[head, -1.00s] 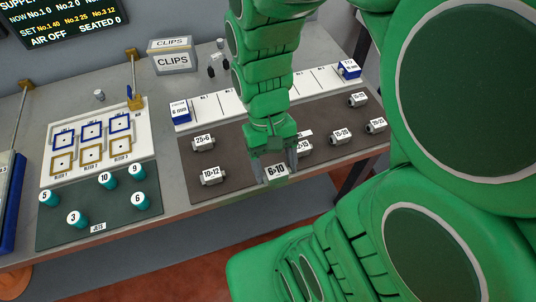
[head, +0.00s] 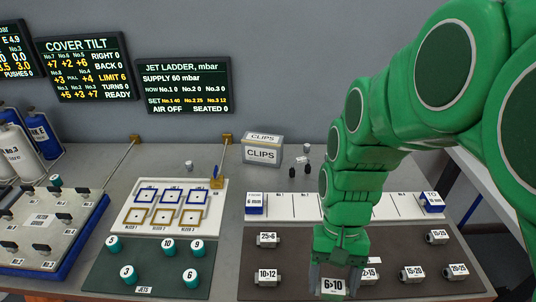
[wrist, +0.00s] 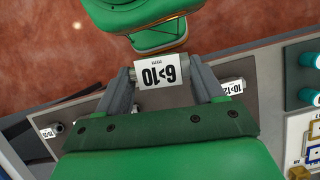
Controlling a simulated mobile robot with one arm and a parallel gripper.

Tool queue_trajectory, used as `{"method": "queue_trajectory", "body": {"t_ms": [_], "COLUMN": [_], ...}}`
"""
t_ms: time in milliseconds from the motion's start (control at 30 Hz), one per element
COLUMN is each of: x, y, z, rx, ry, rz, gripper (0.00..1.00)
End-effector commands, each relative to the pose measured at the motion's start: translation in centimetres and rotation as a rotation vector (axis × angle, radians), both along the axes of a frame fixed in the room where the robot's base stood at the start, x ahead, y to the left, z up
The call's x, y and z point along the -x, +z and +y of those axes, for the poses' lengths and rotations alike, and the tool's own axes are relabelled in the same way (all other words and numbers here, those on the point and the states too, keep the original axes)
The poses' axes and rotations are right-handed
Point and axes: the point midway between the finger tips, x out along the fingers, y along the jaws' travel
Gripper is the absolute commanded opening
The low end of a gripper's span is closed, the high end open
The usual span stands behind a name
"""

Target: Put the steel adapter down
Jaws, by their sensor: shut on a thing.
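The steel adapter (head: 333,287) with a white label reading 6>10 is held in my gripper (head: 334,274), near the front edge of the dark mat (head: 280,288). In the wrist view the adapter (wrist: 160,73) sits between the two grey fingers of my gripper (wrist: 161,80), which are shut on it. Its height over the mat is hard to tell. Other adapters lie on the mat: 25>6 (head: 267,240), 10>12 (head: 267,277), 15>20 (head: 412,272), 20>25 (head: 456,271) and 15>25 (head: 437,237). One label ending in 15 is partly hidden behind my gripper.
A white strip (head: 300,206) with marked slots and blue end blocks lies behind the mat. A green mat (head: 215,255) with several numbered jets is to the left. A white board (head: 220,195) with blue and tan frames and a CLIPS box (head: 262,155) stand behind.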

Motion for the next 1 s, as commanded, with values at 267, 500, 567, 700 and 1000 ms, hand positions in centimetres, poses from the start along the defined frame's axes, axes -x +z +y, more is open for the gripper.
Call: {"method": "queue_trajectory", "body": {"t_ms": [267,500,567,700,1000], "x": [-6.6,-12.7,-14.1,-17.7,-25.7], "y": [1.5,2.9,3.2,4.0,5.7], "z": [1.7,3.4,3.8,4.8,6.8], "rx": [0.0,-0.001,-0.001,0.001,0.0], "ry": [-0.192,-0.374,-0.421,-0.533,-0.788], "rz": [0.002,-0.001,0.0,0.003,0.0], "gripper": [0.3,0.3,0.3,0.3,0.3]}}
